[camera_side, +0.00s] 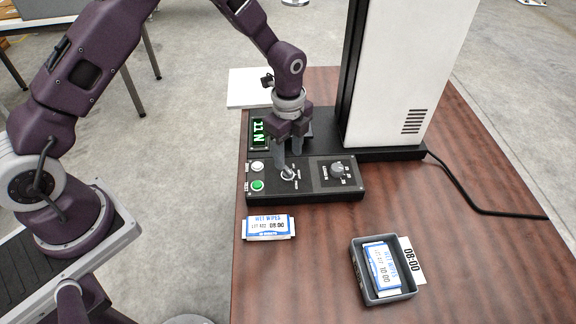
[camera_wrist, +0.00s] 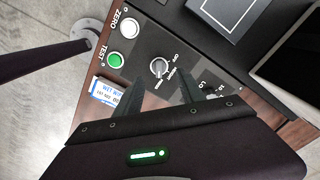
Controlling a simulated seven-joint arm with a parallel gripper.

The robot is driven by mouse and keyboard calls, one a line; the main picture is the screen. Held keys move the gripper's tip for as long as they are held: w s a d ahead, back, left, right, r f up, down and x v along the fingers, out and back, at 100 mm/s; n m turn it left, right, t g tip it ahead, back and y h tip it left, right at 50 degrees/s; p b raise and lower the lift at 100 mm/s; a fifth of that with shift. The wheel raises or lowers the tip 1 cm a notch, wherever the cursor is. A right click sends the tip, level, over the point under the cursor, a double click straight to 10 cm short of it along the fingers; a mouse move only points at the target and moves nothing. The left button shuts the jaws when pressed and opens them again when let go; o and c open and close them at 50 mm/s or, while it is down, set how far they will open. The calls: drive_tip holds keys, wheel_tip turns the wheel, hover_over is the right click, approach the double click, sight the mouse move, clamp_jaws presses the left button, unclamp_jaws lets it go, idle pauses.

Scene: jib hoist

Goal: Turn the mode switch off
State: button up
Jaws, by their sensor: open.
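The mode switch, a small grey round knob (camera_side: 288,174), sits in the middle of the black control panel (camera_side: 318,192). In the wrist view the knob (camera_wrist: 160,68) shows small white labels around it, one seeming to read OFF; I cannot tell which label its pointer faces. My gripper (camera_side: 291,160) points down over the panel at the knob, its fingers apart. In the wrist view the open fingertips (camera_wrist: 165,88) lie on either side of and just below the knob, with nothing between them. I cannot tell whether they touch it.
White ZERO (camera_wrist: 129,27) and green TEST (camera_wrist: 115,60) buttons sit left of the knob. A second knob (camera_side: 337,168) is to its right. A lit green display (camera_side: 259,132) and a tall white housing (camera_side: 405,70) stand behind. A wipes pack (camera_side: 267,227) and grey tray (camera_side: 357,262) lie in front.

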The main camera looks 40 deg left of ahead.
sight(288, 170)
wheel_tip(288, 170, down, 5)
drive_tip(key=shift+f, duration=0.1)
drive_tip(key=shift+c, duration=0.5)
clamp_jaws()
